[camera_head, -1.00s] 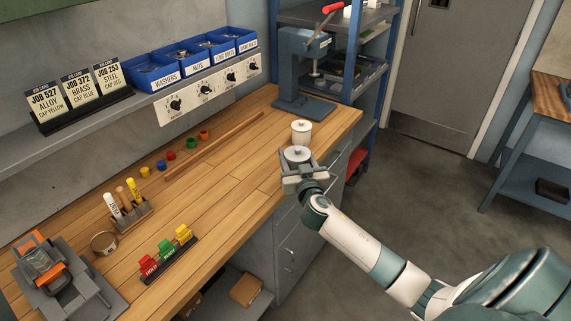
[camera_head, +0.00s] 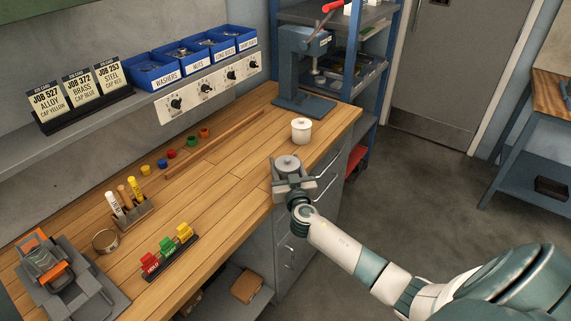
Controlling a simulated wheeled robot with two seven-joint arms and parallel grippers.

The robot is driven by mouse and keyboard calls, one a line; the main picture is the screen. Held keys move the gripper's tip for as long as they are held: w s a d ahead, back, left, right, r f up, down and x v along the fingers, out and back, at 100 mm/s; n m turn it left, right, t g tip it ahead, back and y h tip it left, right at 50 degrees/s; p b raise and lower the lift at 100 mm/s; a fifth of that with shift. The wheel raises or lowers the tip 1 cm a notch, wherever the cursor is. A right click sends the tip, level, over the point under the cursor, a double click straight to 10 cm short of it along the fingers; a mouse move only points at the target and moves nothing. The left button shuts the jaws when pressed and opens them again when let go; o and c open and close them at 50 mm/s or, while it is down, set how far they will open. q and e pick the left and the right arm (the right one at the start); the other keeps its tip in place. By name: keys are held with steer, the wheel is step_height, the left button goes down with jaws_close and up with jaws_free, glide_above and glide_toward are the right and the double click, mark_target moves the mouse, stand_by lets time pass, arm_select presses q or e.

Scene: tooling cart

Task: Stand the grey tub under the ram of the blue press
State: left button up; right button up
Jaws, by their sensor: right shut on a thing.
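The grey tub (camera_head: 288,162) has a lid with a small knob. My right gripper (camera_head: 287,178) is shut on it at the front edge of the bench, and the fingers hide its lower part. I cannot tell whether it touches the bench top. The blue press (camera_head: 291,65) stands at the far right end of the bench, with a red-tipped lever. Its ram (camera_head: 318,76) hangs above the flat blue base (camera_head: 306,106), and the space under it looks empty. My left gripper is not in view.
A white lidded tub (camera_head: 301,131) stands on the bench between the grey tub and the press. A wooden strip (camera_head: 215,145) lies along the back. Several small coloured caps (camera_head: 171,154) lie left of it. A marker holder (camera_head: 132,216) and coloured tags (camera_head: 168,258) stand at the left.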

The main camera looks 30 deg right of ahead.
steer(key=shift+f, duration=0.15)
steer(key=shift+f+b, duration=0.2)
steer(key=shift+b, duration=0.1)
steer(key=o, duration=1)
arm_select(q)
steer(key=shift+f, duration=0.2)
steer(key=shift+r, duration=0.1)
arm_select(e)
steer(key=shift+r, duration=0.1)
steer(key=shift+p, duration=0.55)
arm_select(q)
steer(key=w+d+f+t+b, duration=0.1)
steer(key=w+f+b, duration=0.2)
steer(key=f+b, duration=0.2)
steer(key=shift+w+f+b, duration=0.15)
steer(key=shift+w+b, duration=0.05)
steer(key=shift+b, duration=0.7)
arm_select(e)
steer(key=shift+r+v, duration=0.15)
steer(key=shift+v, duration=4.2)
steer(key=shift+r+v, duration=0.15)
steer(key=shift+v, duration=4.2)
